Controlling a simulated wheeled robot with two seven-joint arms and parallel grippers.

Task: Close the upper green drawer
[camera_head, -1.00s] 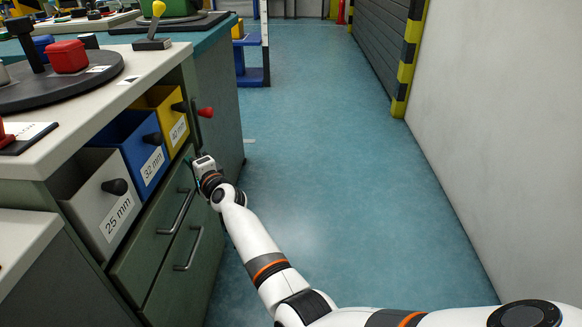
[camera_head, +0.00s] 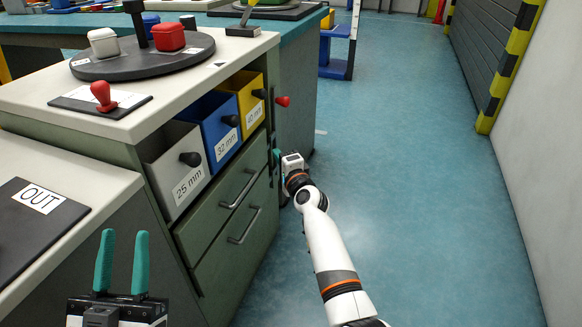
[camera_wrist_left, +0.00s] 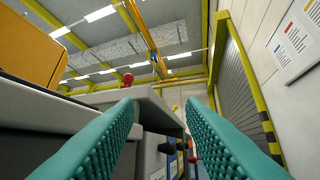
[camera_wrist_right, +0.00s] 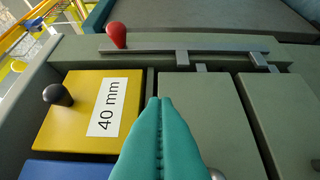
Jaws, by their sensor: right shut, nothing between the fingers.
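The upper green drawer (camera_head: 222,213) is below the labelled bins, with a dark bar handle on its front. Its front looks about level with the lower green drawer (camera_head: 236,250); I cannot tell a small gap. My right gripper (camera_head: 276,158) is at the far end of the drawers, shut and empty. In the right wrist view its shut fingertips (camera_wrist_right: 160,101) overlap the edge between the yellow bin and the upper green drawer (camera_wrist_right: 200,115); contact is unclear. My left gripper (camera_head: 122,236) is open and empty, in front of the counter at lower left.
Grey, blue and yellow bins (camera_head: 250,103) sit above the drawers. A red-knobbed lever (camera_wrist_right: 117,35) adjoins a metal bar with tabs beside the drawers. A low counter with an OUT plate (camera_head: 40,200) is near left. The blue floor (camera_head: 420,220) at right is clear.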

